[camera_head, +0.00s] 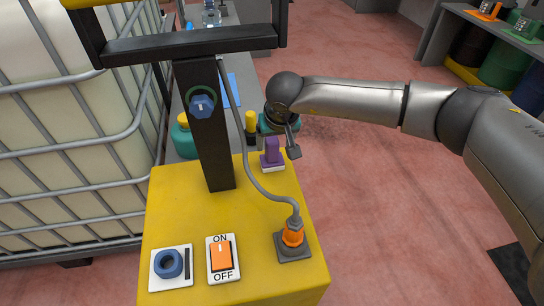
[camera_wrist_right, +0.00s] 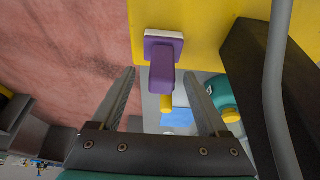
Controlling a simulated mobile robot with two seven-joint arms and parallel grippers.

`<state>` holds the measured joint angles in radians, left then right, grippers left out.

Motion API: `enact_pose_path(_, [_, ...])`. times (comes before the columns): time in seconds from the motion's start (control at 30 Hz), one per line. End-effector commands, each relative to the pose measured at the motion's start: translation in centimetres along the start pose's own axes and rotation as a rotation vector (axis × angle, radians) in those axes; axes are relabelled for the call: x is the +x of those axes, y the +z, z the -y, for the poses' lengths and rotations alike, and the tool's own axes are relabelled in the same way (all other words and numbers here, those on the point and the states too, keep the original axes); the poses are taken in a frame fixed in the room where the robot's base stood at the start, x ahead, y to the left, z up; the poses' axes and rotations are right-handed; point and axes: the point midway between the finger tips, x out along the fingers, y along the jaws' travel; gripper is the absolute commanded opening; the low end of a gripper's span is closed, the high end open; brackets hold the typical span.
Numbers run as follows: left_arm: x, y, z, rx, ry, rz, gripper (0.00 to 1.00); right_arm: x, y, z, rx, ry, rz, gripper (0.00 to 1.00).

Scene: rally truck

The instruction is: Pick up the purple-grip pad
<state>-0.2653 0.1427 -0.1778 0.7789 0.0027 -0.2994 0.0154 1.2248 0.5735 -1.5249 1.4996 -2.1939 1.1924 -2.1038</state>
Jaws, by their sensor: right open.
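The purple-grip pad (camera_head: 272,153) stands on the back right part of the yellow box top in the head view. It has a purple upright grip on a pale base. In the right wrist view the pad (camera_wrist_right: 162,68) shows ahead, with its grip pointing toward my gripper. My right gripper (camera_head: 291,138) is beside and just behind the pad in the head view. In the wrist view its two fingers (camera_wrist_right: 163,85) are spread apart, with the grip in line with the gap between them. I cannot tell that either finger touches it. My left gripper is not in view.
The yellow box (camera_head: 180,217) carries a black post (camera_head: 210,140) with a crossbar, a grey cable (camera_head: 247,165) running to an orange plug (camera_head: 293,233), an ON/OFF switch (camera_head: 221,256) and a blue ring (camera_head: 169,263). A caged white tank (camera_head: 60,120) stands left. The red floor at right is open.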

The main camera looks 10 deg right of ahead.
Motion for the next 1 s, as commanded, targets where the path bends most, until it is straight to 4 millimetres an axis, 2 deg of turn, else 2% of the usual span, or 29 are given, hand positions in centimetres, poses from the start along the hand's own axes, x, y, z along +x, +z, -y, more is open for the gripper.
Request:
enact_pose_path(0.1, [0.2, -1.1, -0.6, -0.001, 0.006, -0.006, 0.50, 1.5, 0.0, 0.2, 0.000, 0.000, 0.002, 0.78])
enact_pose_path(0.4, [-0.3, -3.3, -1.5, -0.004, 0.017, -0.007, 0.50, 4.1, -0.2, 0.3, 0.002, 0.000, 0.001, 0.78])
enact_pose_path(0.77, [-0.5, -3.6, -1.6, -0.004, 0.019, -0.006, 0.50, 4.5, -0.3, 0.3, 0.000, -0.001, 0.001, 0.78])
enact_pose_path(1.0, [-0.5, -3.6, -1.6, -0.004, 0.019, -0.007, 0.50, 4.5, -0.3, 0.3, 0.000, -0.001, 0.001, 0.51])
